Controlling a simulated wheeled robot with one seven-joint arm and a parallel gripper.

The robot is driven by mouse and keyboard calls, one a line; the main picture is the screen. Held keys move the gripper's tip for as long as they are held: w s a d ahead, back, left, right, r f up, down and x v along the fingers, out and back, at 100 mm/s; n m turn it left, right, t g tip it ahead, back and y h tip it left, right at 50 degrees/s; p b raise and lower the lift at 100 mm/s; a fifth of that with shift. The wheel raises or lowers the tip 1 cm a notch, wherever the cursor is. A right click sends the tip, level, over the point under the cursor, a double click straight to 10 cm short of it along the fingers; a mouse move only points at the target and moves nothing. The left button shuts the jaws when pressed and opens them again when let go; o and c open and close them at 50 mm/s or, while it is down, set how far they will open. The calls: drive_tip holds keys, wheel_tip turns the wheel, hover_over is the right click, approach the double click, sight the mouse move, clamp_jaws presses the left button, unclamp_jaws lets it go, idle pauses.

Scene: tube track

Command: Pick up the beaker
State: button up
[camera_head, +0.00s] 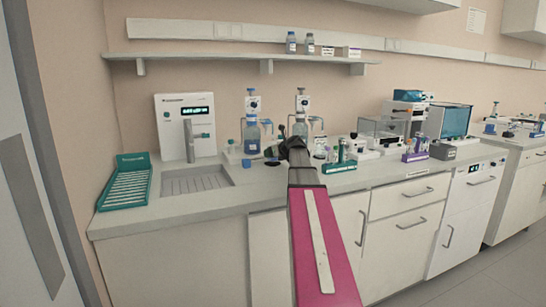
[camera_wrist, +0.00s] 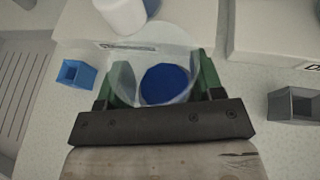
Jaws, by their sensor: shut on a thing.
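The beaker (camera_wrist: 178,58) is a clear, wide vessel in the middle of the wrist view. A dark blue round patch shows in it; I cannot tell whether this is liquid or something seen through the glass. My gripper (camera_wrist: 157,84) has its green fingers on either side of the beaker and is shut on it. In the head view my gripper (camera_head: 291,148) is over the worktop, in front of the bottles with dispensers. My gripper and arm hide the beaker there.
A small blue open block (camera_wrist: 75,73) lies left of the beaker, and a grey square holder (camera_wrist: 293,104) lies right. A white round object (camera_wrist: 122,12) stands close behind. A sink (camera_head: 195,180) and teal rack (camera_head: 127,184) are left; a green tube rack (camera_head: 340,167) is right.

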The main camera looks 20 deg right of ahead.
wheel_tip(320, 180, up, 2)
drive_tip(key=shift+r, duration=0.2)
drive_tip(key=s+d, duration=0.1)
drive_tip(key=s, duration=0.4)
drive_tip(key=s+d, duration=0.2)
drive_tip(key=s, duration=0.4)
drive_tip(key=s+d, duration=0.2)
drive_tip(key=s, duration=0.4)
drive_tip(key=shift+s+d+f, duration=0.1)
drive_tip(key=shift+f, duration=0.05)
drive_tip(key=shift+s+d, duration=0.2)
drive_tip(key=shift+s, duration=4.35)
wheel_tip(320, 180, up, 8)
